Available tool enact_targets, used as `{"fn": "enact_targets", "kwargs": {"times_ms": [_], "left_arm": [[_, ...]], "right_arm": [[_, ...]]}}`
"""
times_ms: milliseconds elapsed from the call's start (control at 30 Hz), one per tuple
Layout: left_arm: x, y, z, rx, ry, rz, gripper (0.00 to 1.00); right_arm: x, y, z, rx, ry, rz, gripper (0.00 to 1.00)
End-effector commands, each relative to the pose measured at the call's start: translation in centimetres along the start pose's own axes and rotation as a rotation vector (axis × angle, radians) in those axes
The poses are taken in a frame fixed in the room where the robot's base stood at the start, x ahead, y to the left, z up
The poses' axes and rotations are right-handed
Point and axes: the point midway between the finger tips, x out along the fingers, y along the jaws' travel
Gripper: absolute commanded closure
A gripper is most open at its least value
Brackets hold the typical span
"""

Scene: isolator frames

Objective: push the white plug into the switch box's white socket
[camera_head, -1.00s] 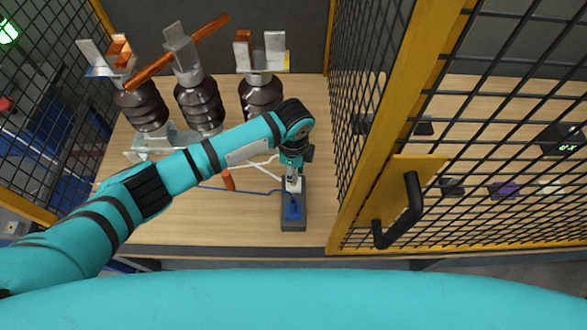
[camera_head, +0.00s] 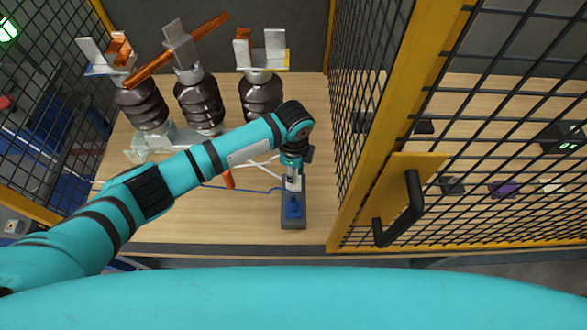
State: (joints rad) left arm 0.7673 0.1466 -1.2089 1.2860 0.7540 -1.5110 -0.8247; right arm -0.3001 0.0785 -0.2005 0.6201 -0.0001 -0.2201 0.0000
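The switch box (camera_head: 293,222) is a dark grey block on the table, with a blue plug (camera_head: 292,208) at its near part. A white piece (camera_head: 296,184) shows at its far end, directly under my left gripper (camera_head: 292,178). I cannot tell whether this is the white plug, the white socket or both. My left gripper points down at the box's far end. Its fingers are small and partly hidden by the wrist, so their opening cannot be made out. My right gripper is not in view.
Several brown insulators (camera_head: 200,103) with metal tops and a copper bar (camera_head: 178,50) stand at the back left. White and blue cables (camera_head: 240,189) and an orange object (camera_head: 228,179) lie left of the box. A yellow-framed mesh door (camera_head: 388,110) with a black handle (camera_head: 412,205) stands close on the right.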

Motion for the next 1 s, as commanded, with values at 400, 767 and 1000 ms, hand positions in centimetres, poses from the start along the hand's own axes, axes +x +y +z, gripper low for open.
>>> {"fn": "enact_targets", "kwargs": {"times_ms": [400,767,1000], "left_arm": [[1.1,0.0,0.0,-0.001,0.001,0.000,1.00],[1.7,0.0,0.0,-0.001,0.001,0.000,0.70],[1.7,0.0,0.0,0.000,0.001,0.000,0.52]], "right_arm": [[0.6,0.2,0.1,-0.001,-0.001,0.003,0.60],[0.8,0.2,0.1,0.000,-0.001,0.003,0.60],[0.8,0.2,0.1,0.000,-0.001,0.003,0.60]]}}
